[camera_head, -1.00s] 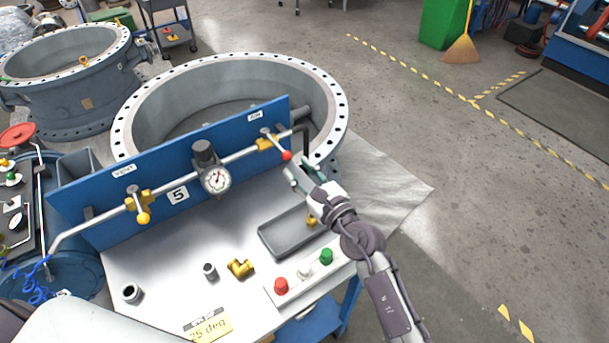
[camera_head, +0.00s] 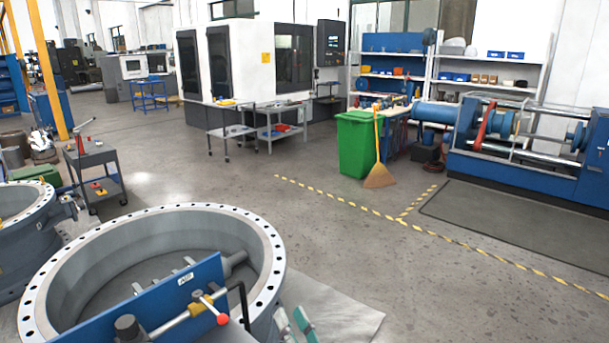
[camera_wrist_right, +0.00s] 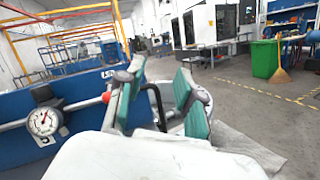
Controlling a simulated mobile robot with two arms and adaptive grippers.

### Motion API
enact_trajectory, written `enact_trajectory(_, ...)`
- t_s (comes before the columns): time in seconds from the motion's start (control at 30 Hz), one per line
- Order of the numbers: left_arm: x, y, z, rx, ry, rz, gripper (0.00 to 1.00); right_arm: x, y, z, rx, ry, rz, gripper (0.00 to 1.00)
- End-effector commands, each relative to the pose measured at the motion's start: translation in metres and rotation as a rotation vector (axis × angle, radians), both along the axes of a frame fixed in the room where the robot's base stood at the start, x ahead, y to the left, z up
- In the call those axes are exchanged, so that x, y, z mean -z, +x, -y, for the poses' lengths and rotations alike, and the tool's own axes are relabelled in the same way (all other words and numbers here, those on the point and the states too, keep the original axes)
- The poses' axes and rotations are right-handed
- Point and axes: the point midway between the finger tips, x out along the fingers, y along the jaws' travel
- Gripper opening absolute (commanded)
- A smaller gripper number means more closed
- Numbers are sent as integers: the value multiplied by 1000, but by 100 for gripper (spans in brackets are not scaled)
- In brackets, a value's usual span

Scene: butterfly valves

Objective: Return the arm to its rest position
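My right gripper (camera_head: 295,324) shows at the bottom edge of the head view, only its green-padded fingertips in the picture. In the right wrist view its two fingers (camera_wrist_right: 160,100) stand apart with nothing held between them. A valve lever with a red knob (camera_head: 223,319) is on the pipe of the blue panel (camera_head: 165,300), left of the fingertips in the head view. In the wrist view the red knob (camera_wrist_right: 106,97) shows just beside the left finger; I cannot tell whether they touch. My left gripper is in neither view.
A large grey flanged ring (camera_head: 272,240) stands behind the panel, close to my right gripper. A pressure gauge (camera_wrist_right: 43,121) sits on the pipe. Beyond are a tool cart (camera_head: 95,170), a green bin (camera_head: 357,145) and a broom (camera_head: 379,172). The floor at right is open.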

Motion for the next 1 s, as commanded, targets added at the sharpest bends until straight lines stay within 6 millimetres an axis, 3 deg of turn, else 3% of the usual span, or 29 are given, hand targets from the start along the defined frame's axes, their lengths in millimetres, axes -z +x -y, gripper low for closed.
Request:
enact_trajectory(0.03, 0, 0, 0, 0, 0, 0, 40, -1, -2, 38, 87, 189, -77, 36)
enact_trajectory(0.13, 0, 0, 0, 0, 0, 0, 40, 9, -9, 114, 265, 586, -232, 36)
enact_trajectory(0.2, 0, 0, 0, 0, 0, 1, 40, 28, -23, 163, 392, 854, -340, 36)
enact_trajectory(0.3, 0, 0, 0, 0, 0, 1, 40, 67, -55, 220, 585, 1226, -502, 36)
enact_trajectory(0.4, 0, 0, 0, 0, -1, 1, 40, 107, -98, 253, 774, 1547, -656, 36)
enact_trajectory(0.5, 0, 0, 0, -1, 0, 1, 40, 135, -136, 264, 924, 1761, -778, 36)
enact_trajectory(0.63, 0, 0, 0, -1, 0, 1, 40, 156, -179, 264, 1083, 1945, -904, 36)
enact_trajectory(0.8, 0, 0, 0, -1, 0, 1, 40, 170, -227, 256, 1263, 2096, -1043, 36)
enact_trajectory(1.0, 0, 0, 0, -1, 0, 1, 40, 173, -280, 242, 1467, 2200, -1195, 36)
